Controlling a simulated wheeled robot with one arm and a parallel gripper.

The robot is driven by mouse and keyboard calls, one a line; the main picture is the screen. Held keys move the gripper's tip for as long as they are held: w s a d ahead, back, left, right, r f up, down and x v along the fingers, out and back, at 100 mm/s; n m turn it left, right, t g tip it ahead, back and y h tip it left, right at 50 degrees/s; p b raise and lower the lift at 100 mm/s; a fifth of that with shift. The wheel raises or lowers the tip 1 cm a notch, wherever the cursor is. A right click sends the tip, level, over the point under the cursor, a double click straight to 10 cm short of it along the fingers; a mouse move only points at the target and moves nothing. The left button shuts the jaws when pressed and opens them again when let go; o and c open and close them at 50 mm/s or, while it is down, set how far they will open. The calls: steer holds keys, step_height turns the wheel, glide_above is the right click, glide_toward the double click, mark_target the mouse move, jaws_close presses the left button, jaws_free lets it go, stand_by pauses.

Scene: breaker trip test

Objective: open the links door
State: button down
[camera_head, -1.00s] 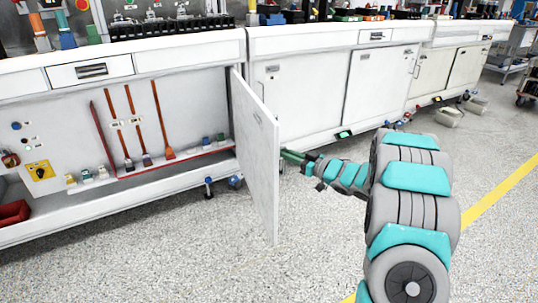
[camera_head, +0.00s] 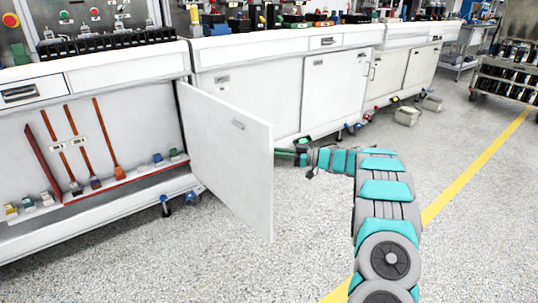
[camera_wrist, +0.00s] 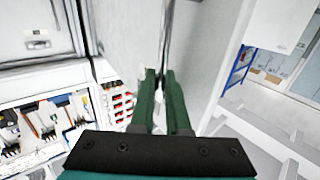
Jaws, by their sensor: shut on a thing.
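The links door (camera_head: 230,165) is a white panel standing open, swung out from the cabinet front. The exact contact is hard to see.
The open cabinet (camera_head: 100,150) holds several orange-handled tools on its back panel and small coloured blocks on a ledge. Closed white cabinets (camera_head: 265,95) stand right behind the door. Speckled floor (camera_head: 310,230) is clear in front. A loaded cart (camera_head: 505,80) stands at far right.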

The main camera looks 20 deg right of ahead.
steer(key=shift+w+d+r, duration=0.15)
steer(key=shift+w+d, duration=0.25)
steer(key=shift+d, duration=0.4)
steer(key=c, duration=1.2)
jaws_free()
steer(key=shift+a, duration=0.1)
steer(key=b+v, duration=0.1)
steer(key=v, duration=0.7)
steer(key=shift+w, duration=0.2)
